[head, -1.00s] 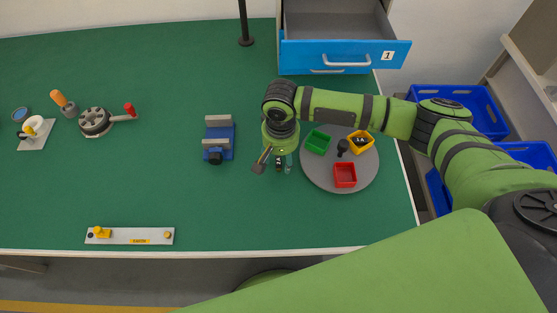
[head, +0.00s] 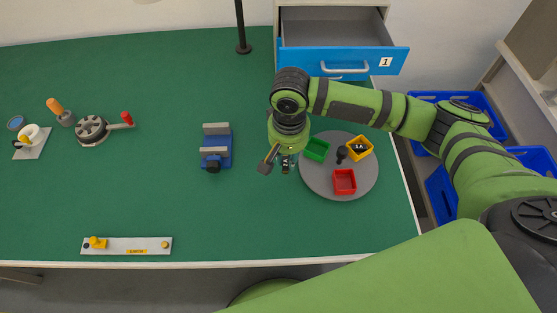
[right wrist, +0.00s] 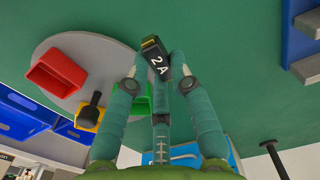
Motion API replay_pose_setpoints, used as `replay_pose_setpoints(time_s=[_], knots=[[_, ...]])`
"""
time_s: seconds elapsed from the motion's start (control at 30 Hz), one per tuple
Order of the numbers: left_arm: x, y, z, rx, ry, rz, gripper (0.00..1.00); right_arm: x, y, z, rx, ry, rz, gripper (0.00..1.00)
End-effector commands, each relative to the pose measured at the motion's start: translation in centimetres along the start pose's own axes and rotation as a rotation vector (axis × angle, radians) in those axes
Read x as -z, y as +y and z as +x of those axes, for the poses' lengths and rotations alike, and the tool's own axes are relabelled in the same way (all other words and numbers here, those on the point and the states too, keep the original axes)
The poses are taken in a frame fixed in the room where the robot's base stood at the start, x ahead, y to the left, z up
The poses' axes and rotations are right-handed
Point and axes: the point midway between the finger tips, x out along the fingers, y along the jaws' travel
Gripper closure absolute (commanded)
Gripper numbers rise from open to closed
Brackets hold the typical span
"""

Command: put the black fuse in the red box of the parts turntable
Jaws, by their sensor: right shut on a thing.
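My right gripper (right wrist: 158,75) is shut on the black fuse (right wrist: 154,58), which has a "2A" label and a yellowish end. In the head view the held fuse (head: 285,166) is partly hidden by the gripper, just left of the grey parts turntable (head: 325,187). The red box (head: 344,182) is at the turntable's near side, right of the gripper, and looks empty. It also shows in the right wrist view (right wrist: 57,73). My left gripper is not in view.
The turntable also carries a green box (head: 317,150), a yellow box (head: 359,148) with black pieces in it, and a black knob (head: 342,153). A blue vise (head: 216,150) stands to the left. An open blue drawer (head: 355,60) is behind.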

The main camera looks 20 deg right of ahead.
Motion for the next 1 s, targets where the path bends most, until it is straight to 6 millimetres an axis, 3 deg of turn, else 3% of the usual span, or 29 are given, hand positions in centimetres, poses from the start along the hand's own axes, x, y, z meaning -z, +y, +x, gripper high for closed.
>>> replay_pose_setpoints(time_s=[0.2, 0.43, 0.57, 0.8, 1.0], knots=[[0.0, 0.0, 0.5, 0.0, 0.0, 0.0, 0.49, -2.7, 4.4, -3.0, -0.001, 0.004, 0.0, 0.97], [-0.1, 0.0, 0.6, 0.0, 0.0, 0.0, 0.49, -4.5, 7.1, -5.1, 0.001, 0.003, 0.001, 0.97], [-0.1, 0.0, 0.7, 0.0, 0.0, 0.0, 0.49, -4.2, 6.9, -6.5, 0.006, 0.006, -0.041, 0.97], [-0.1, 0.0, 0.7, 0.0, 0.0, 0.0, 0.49, -2.1, 4.6, -10.3, 0.006, 0.005, -0.212, 0.97], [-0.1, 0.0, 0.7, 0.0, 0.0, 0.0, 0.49, -1.5, 3.9, -11.8, -0.001, 0.005, -0.281, 0.97]])
